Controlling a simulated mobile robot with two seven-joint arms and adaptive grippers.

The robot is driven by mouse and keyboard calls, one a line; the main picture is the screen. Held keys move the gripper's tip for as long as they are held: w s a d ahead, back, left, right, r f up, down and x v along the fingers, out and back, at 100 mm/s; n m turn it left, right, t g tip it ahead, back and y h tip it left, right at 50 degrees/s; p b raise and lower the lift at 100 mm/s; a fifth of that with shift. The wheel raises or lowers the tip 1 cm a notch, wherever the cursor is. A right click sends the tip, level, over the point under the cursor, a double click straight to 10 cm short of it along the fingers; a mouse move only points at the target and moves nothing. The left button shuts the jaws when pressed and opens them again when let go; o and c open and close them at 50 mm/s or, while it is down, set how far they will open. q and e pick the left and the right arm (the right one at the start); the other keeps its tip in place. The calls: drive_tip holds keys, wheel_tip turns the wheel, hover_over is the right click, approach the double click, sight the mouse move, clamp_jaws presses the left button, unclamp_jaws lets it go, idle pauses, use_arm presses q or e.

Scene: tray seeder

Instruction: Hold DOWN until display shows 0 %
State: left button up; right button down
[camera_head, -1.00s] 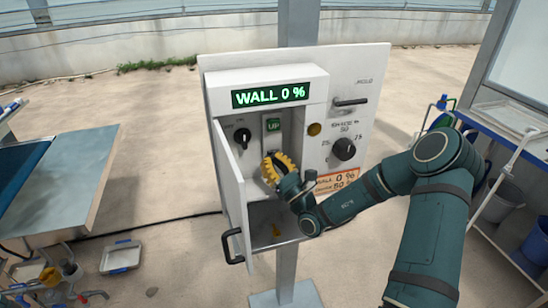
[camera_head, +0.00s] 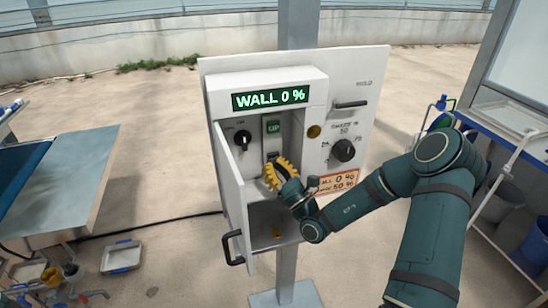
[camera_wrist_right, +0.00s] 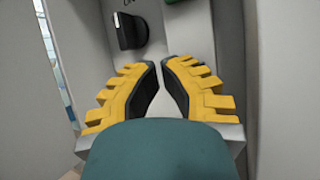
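The display (camera_head: 270,97) on the control box reads "WALL 0 %" in green. The green UP button (camera_head: 273,126) is visible inside the open box and also shows partly at the top of the right wrist view (camera_wrist_right: 181,2). I cannot tell whether the tips touch the panel. My left gripper is not in view.
The box door (camera_head: 231,187) hangs open on the left with a black handle (camera_head: 232,247). A black selector knob (camera_head: 242,139) is left of UP. A larger dial (camera_head: 343,150), an amber button (camera_head: 314,131) and a label (camera_head: 339,181) are to the right.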

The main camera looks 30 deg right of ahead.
drive_tip(key=shift+s, duration=0.1)
drive_tip(key=s, duration=0.2)
drive_tip(key=s+a+p, duration=0.1)
drive_tip(key=s, duration=0.1)
drive_tip(key=shift+s, duration=0.35)
drive_tip(key=shift+a, duration=0.1)
idle(0.6)
